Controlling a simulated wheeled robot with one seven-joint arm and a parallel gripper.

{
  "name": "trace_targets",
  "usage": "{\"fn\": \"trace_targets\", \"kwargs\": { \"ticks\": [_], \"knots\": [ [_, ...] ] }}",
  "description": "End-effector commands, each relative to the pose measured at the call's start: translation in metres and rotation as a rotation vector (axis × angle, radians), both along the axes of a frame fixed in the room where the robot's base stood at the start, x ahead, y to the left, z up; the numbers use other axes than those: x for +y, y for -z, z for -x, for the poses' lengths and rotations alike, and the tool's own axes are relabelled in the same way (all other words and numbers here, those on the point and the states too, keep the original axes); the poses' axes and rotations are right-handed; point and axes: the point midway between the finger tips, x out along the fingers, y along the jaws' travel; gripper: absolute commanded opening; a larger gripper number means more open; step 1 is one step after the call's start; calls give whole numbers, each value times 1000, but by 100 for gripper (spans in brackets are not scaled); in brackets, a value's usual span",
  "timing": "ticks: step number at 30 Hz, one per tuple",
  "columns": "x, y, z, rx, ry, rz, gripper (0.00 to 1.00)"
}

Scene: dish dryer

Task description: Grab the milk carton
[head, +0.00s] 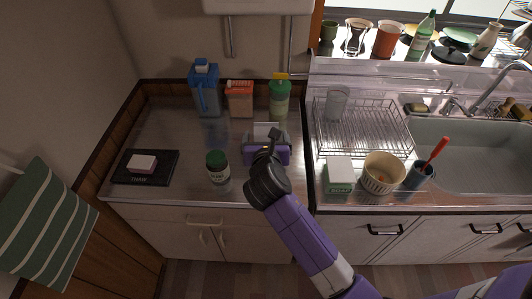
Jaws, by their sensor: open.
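A white-and-green box (340,176) stands at the front of the right counter. My gripper (266,131) is over the left counter near its right side, in front of a green bottle (279,102). It is open, with nothing seen in it. My black wrist partly hides it.
A green-capped jar (218,170) stands just left of my gripper. A black tray (146,167) with a white block lies farther left. A wire dish rack (362,127), a cream pot (383,173) and a blue cup (419,176) are right. The left counter's middle is clear.

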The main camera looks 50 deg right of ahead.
Motion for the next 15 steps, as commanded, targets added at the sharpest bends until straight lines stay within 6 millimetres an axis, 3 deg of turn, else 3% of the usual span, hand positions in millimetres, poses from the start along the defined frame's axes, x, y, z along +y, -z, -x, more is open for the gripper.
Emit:
{"fn": "trace_targets", "kwargs": {
  "ticks": [4,5,15],
  "knots": [
    [0,0,0,0,0,0,89],
    [0,0,0,0,0,0,85],
    [0,0,0,0,0,0,18]
  ]
}}
